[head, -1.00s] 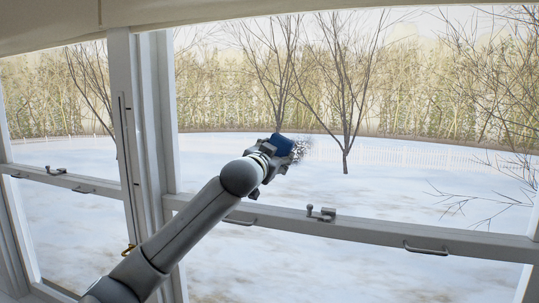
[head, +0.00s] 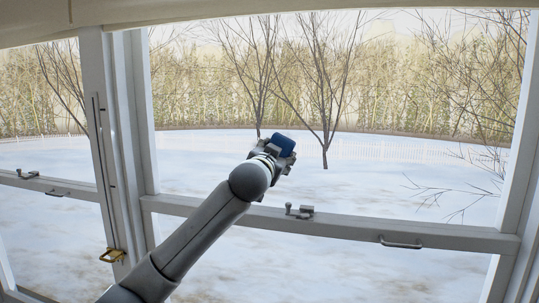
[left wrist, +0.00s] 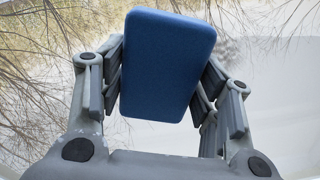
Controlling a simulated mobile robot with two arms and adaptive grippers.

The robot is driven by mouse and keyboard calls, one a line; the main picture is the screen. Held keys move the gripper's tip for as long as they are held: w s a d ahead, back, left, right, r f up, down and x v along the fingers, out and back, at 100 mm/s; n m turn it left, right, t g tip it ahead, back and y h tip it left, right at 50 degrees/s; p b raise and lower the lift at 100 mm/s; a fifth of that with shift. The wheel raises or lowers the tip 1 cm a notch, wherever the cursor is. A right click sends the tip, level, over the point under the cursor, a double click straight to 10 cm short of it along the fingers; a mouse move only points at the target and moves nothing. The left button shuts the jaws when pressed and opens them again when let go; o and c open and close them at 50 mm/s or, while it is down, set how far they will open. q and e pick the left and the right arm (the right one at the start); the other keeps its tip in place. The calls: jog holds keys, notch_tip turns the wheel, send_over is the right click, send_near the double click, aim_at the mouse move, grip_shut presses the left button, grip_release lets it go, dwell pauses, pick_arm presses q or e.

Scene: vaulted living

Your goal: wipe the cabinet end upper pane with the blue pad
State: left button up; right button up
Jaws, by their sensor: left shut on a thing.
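The blue pad (head: 284,143) is held in my left gripper (head: 274,152), in front of the upper window pane (head: 400,150) right of the thick post. In the left wrist view the blue pad (left wrist: 166,66) sits tilted between the two fingers of my left gripper (left wrist: 160,85), which are shut on its sides. The pane looks clear, with snow and trees behind it; no dark specks show on it. The glass directly behind the pad is hidden. I cannot tell whether the pad touches the glass. My right gripper is not in view.
A horizontal rail (head: 350,225) with a latch (head: 300,211) and a pull handle (head: 401,243) runs below the pane. The thick post (head: 115,140) stands to the left, and a pale blind (head: 250,8) hangs along the top.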

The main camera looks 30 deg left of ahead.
aim_at(292, 146)
pick_arm(q)
jog(key=d, duration=0.2)
jog(key=w+d, duration=0.1)
jog(key=d, duration=0.1)
jog(key=shift+p, duration=0.35)
jog(key=shift+a, duration=0.1)
